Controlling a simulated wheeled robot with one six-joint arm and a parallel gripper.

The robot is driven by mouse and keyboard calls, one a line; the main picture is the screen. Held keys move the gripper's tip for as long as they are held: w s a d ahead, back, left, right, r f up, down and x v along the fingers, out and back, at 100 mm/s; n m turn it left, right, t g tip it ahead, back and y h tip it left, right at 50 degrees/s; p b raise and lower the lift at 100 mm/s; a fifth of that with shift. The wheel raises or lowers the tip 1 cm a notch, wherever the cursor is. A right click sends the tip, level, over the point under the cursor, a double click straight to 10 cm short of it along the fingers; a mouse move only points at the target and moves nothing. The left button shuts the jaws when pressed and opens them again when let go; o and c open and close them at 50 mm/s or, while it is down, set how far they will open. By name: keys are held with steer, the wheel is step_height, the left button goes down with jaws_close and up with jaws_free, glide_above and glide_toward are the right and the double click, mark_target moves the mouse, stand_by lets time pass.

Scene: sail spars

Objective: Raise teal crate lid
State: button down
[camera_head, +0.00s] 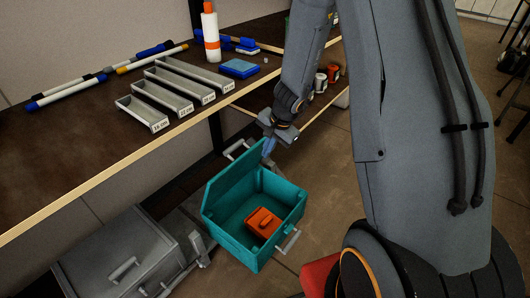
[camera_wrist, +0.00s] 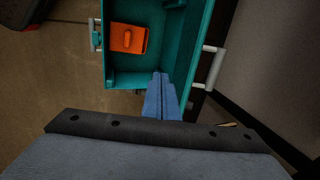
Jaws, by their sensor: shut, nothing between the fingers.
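The teal crate (camera_head: 245,245) stands low in front of the shelf in the head view, its inside exposed. Its lid (camera_head: 228,188) is up, standing steeply along the crate's shelf-side edge. An orange box (camera_head: 263,222) with a small handle lies inside; it also shows in the wrist view (camera_wrist: 122,42). My gripper (camera_head: 267,152) is at the far end of the crate, near the lid's upper far corner. In the wrist view its blue fingers (camera_wrist: 160,82) are together and empty, beside the crate's teal end. I cannot tell whether they touch it.
A grey crate (camera_head: 95,270) with a closed lid and handle stands at lower left. The dark shelf (camera_head: 60,165) above carries labelled trays (camera_head: 170,92), spars, a bottle (camera_head: 210,35) and a blue box (camera_head: 239,68). Its front edge runs close to the teal lid.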

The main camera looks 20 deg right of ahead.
mark_target(238, 146)
steer(key=w+a+r+n+t+h+b, duration=0.1)
steer(key=w+a+r+t+b, duration=0.1)
steer(key=a+b, duration=0.15)
steer(key=w+a+r+t+h+b, duration=0.2)
steer(key=a+r+b, duration=0.1)
steer(key=a, duration=0.2)
steer(key=b+x, duration=0.1)
steer(key=x, duration=0.2)
steer(key=b+x, duration=0.2)
steer(key=x, duration=0.1)
steer(key=b+x, duration=0.1)
steer(key=x, duration=0.2)
steer(key=shift+s+a+f, duration=0.15)
steer(key=shift+s+f, duration=0.05)
steer(key=shift+f, duration=0.4)
